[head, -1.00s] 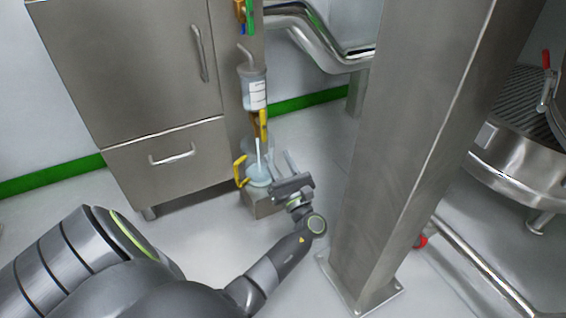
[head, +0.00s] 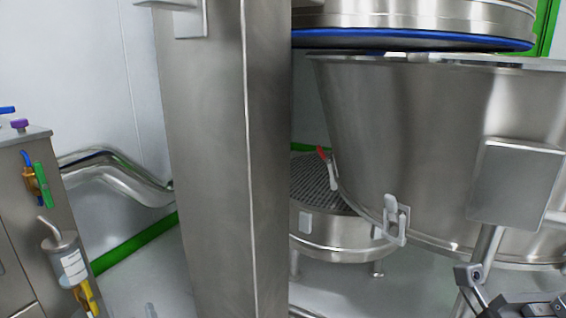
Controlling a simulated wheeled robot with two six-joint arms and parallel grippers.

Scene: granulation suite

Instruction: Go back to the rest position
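The task names no object. My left gripper is almost wholly below the head view; a small pale grey tip (head: 151,310) at the bottom edge, left of the column, looks like one of its fingers. Whether it is open or shut does not show. The cup with the yellow handle is out of view.
A thick steel column (head: 215,160) stands close in front. Right of it is a large steel bowl (head: 420,130) with clamps, under a blue-rimmed lid (head: 420,40). A round grated base (head: 335,225) stands behind. A bent steel pipe (head: 110,175) runs along the left wall.

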